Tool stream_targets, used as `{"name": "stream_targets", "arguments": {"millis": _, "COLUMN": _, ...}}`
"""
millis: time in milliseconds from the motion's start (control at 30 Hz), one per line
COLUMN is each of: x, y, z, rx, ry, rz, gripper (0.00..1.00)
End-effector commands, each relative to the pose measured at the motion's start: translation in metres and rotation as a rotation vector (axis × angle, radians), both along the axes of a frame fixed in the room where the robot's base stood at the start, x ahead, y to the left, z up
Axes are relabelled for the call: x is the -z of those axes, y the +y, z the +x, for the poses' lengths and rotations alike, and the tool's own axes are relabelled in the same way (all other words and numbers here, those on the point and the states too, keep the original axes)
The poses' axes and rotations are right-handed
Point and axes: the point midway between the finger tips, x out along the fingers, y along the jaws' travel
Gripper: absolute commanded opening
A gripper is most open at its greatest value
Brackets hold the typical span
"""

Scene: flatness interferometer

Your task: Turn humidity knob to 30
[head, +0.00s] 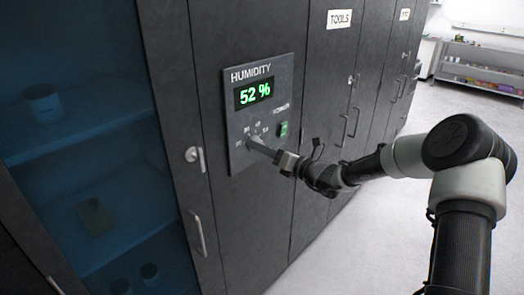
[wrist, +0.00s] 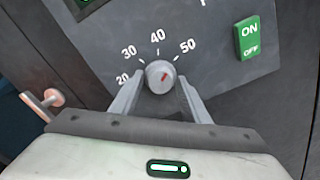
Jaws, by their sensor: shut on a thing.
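The humidity panel (head: 238,160) is set in the dark cabinet front, and its green display (head: 254,93) reads 52 %. The round grey humidity knob (wrist: 160,75) shows in the wrist view, with a red mark pointing up and right, toward the 50. The printed scale (wrist: 157,35) around its upper side reads 20, 30, 40 and 50. My gripper (wrist: 160,80) is shut on the knob, one finger on its left side and one on its right. In the head view my gripper (head: 259,147) reaches the panel from the right and mostly hides the knob.
A green ON/OFF switch (wrist: 248,39) sits right of the knob on the panel. A cabinet handle (head: 198,233) and a lock (head: 193,155) are left of the panel. A glass-fronted cabinet (head: 85,130) stands at far left.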

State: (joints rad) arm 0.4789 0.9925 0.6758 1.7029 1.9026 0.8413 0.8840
Motion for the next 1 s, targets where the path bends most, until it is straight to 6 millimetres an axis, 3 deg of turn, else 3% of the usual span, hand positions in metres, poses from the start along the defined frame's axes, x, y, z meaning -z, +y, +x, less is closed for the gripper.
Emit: {"name": "stream_targets", "arguments": {"millis": 1000, "x": 0.0085, "y": -0.0014, "z": 0.0012, "rx": 0.001, "ry": -0.753, "rz": -0.588, "gripper": 0.20}}
